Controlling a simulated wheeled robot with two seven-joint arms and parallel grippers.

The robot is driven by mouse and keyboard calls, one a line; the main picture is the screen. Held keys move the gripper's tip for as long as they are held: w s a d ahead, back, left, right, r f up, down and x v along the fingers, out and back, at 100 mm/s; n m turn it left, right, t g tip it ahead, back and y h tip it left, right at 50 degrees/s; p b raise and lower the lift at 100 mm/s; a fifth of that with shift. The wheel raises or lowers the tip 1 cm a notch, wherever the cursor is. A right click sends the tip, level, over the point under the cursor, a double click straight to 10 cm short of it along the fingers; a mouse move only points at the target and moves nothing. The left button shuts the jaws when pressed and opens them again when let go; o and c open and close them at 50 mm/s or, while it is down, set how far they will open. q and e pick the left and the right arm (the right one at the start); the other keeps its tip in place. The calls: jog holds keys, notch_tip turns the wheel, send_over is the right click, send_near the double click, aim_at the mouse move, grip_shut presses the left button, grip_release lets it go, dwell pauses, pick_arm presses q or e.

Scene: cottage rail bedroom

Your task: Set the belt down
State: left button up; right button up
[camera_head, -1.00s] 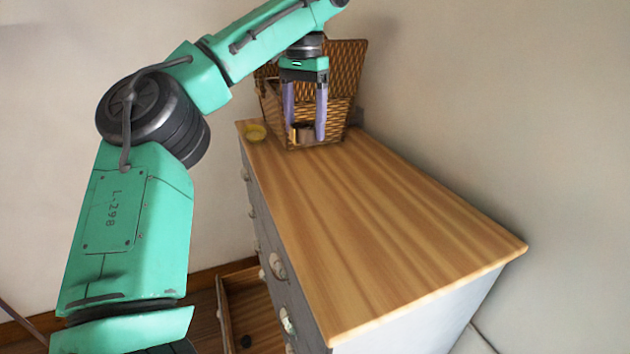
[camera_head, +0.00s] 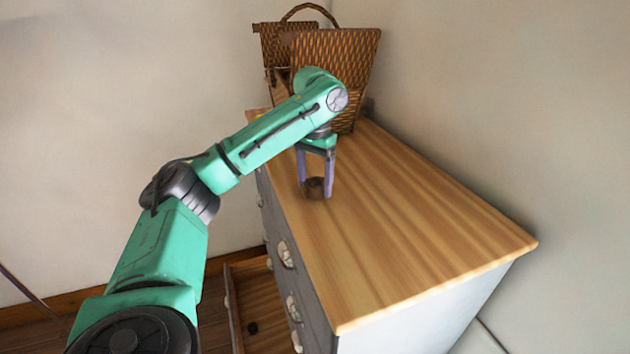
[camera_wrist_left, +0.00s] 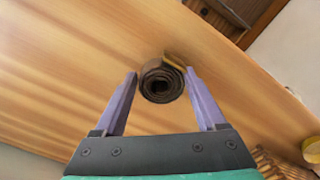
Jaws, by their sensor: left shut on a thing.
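The belt (camera_head: 315,188) is a dark brown, tightly rolled coil. My left gripper (camera_head: 316,184) points down and is shut on it, with a purple finger on each side. In the left wrist view the belt (camera_wrist_left: 162,82) sits between the fingertips (camera_wrist_left: 163,76), its spiral end facing the camera. The belt is low over the wooden top of the dresser (camera_head: 400,230), near its left edge. I cannot tell whether it touches the wood. My right gripper is not in view.
A wicker basket (camera_head: 345,62) with an open lid stands at the dresser's back, partly behind my arm. A yellow round thing (camera_wrist_left: 312,150) shows at the left wrist view's edge. A drawer (camera_head: 265,305) below is open. The top's front and right are bare.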

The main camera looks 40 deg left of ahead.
aim_at(315, 185)
pick_arm(q)
jog(key=o, duration=1.4)
jog(key=shift+o, duration=0.2)
jog(key=shift+r, duration=0.1)
notch_tip(315, 185, up, 12)
